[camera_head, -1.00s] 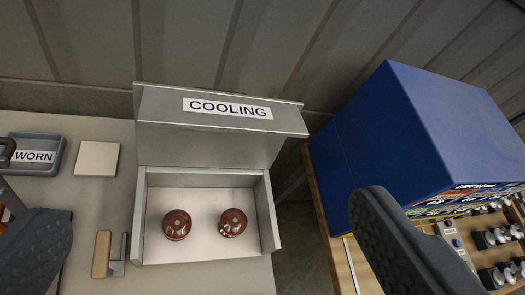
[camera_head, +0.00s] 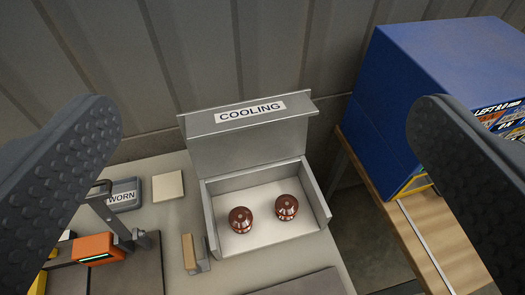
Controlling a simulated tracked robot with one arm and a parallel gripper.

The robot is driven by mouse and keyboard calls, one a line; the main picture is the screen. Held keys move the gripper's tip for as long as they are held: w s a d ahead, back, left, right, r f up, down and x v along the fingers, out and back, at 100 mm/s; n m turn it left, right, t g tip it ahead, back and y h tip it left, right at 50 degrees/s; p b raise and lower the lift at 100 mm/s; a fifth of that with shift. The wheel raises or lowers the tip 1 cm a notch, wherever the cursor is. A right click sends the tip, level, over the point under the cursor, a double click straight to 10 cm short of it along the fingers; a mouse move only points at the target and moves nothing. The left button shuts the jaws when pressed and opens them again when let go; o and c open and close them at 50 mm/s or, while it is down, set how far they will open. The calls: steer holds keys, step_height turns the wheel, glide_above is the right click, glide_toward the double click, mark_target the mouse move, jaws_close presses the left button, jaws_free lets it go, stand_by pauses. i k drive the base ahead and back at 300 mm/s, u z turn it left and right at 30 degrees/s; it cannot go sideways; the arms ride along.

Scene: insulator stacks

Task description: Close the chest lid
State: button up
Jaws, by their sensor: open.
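The grey metal chest (camera_head: 323,209) stands on the light worktable in the middle of the view. Its lid (camera_head: 245,142), labelled COOLING, is up and leans back at the rear edge. Two brown round insulators (camera_head: 240,219) and (camera_head: 286,207) lie side by side on the white floor of the chest. My gripper (camera_head: 268,125) is open and empty. Its two dark ribbed fingers are wide apart at the left and right of the view, nearer the camera than the chest and not visibly touching it.
A WORN tray (camera_head: 126,194), a pale square plate (camera_head: 168,186) and a wooden-backed bracket (camera_head: 189,253) are left of the chest. An orange clamp-like device (camera_head: 97,247) stands at lower left. A blue cabinet (camera_head: 440,85) is at right, past a gap. A ribbed wall is behind.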

mark_target(235, 136)
steer(key=k, duration=1.2)
steer(key=u, duration=0.5)
steer(key=i, duration=1.5)
steer(key=z, duration=0.35)
